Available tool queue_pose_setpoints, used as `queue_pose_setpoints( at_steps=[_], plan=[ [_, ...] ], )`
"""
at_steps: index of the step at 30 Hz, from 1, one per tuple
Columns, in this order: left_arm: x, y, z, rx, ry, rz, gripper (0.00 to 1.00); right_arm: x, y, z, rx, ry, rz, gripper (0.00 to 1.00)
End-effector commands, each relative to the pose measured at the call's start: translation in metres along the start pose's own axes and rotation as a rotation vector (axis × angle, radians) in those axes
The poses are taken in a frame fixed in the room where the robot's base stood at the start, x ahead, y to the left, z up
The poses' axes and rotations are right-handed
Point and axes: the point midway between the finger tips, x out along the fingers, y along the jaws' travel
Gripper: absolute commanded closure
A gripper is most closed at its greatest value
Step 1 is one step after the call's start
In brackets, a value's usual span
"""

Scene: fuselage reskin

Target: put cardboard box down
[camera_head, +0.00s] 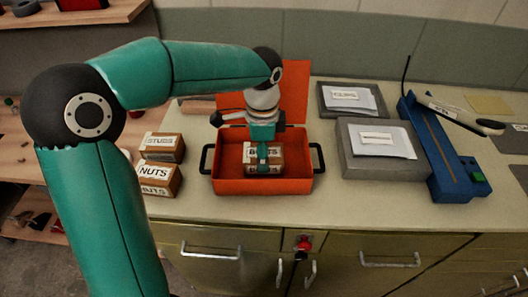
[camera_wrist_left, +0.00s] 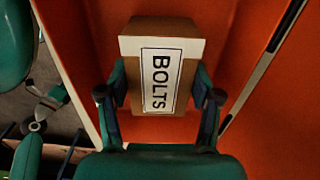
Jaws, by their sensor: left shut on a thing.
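A small cardboard box labelled BOLTS (camera_head: 255,170) is inside the open orange toolbox (camera_head: 300,185) on the bench. My left gripper (camera_head: 263,152) reaches down into the toolbox and is shut on this box. In the left wrist view the BOLTS box (camera_wrist_left: 162,70) sits between the two fingers of my left gripper (camera_wrist_left: 160,95), with orange walls around it. I cannot tell whether the box touches the toolbox floor. My right gripper is not in view.
A STUDS box (camera_head: 163,148) and a NUTS box (camera_head: 158,180) stand left of the toolbox. Grey cases with papers (camera_head: 380,155) and a blue tool with a black lever (camera_head: 440,150) stand to the right. The toolbox lid (camera_head: 290,90) is raised behind.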

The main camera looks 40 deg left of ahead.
Motion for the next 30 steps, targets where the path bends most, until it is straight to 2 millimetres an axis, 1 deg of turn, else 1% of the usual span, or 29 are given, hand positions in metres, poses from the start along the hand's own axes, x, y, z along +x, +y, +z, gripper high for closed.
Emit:
queue_pose_setpoints(
  at_steps=[3, 4, 8, 9, 17, 21, 23, 26, 30],
  plan=[
    [0.001, 0.0, 0.0, -0.001, 0.001, -0.001, 0.93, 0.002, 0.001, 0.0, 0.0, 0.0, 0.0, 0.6],
    [0.002, 0.0, 0.0, 0.0, 0.0, 0.0, 0.34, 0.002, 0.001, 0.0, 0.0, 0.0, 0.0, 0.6],
    [0.001, 0.0, 0.0, 0.0, 0.0, 0.0, 0.13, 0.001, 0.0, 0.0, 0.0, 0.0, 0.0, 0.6],
    [0.001, 0.0, 0.0, 0.0, 0.0, 0.0, 0.11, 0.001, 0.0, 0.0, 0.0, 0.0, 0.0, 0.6],
    [0.001, 0.0, 0.0, 0.0, 0.0, 0.0, 0.11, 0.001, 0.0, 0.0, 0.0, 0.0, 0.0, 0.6],
    [-0.004, 0.0, 0.0, 0.0, 0.0, -0.001, 0.11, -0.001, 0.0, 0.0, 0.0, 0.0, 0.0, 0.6],
    [-0.009, -0.001, 0.0, 0.0, 0.001, -0.002, 0.11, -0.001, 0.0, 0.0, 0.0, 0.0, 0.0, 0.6],
    [-0.023, -0.001, -0.001, 0.0, 0.002, -0.004, 0.11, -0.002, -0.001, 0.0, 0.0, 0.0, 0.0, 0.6],
    [-0.051, -0.001, -0.001, 0.0, 0.004, -0.005, 0.11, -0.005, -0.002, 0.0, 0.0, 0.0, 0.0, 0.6]
  ],
)
